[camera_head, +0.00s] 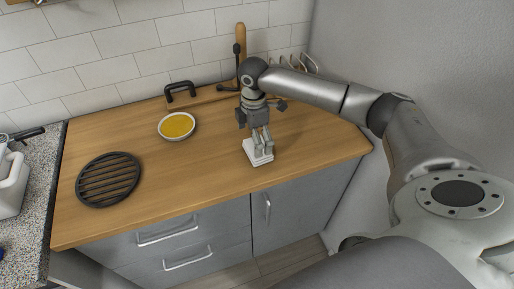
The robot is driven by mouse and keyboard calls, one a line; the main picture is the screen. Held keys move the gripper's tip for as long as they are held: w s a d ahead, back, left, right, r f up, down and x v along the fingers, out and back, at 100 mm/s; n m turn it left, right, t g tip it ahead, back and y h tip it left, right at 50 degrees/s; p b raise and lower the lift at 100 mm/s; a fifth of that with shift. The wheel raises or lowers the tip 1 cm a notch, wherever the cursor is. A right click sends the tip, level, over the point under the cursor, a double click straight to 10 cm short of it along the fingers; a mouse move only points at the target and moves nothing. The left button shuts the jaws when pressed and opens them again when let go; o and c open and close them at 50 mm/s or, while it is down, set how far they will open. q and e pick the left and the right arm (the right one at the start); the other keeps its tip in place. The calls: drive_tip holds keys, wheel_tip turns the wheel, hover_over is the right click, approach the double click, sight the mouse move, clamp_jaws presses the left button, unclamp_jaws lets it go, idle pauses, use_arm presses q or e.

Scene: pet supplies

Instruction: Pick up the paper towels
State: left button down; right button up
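A small white block-like stack (259,158), which looks like the paper towels, lies on the wooden countertop near its front edge, right of the middle. My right gripper (262,143) points down at it from above, with its fingers at the top of the stack. The fingers cover part of the stack. I cannot tell whether they grip it or only stand over it. The stack appears to rest on the counter. My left gripper is not in view.
A white bowl with yellow contents (177,126) and a round black grate (108,179) stand on the wooden countertop (210,175). A board with a black handle (181,91) lies near the tiled wall. A grey wall (420,60) bounds the right side.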

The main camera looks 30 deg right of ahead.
sight(248, 145)
drive_tip(key=f, duration=0.2)
drive_tip(key=f+p, duration=0.1)
drive_tip(key=shift+s+a+f, duration=0.15)
drive_tip(key=shift+s+f, duration=0.05)
drive_tip(key=shift+s, duration=0.1)
drive_tip(key=shift+f, duration=0.25)
drive_tip(key=shift+w+f, duration=0.1)
drive_tip(key=shift+w, duration=0.05)
drive_tip(key=shift+c, duration=0.6)
drive_tip(key=c, duration=0.5)
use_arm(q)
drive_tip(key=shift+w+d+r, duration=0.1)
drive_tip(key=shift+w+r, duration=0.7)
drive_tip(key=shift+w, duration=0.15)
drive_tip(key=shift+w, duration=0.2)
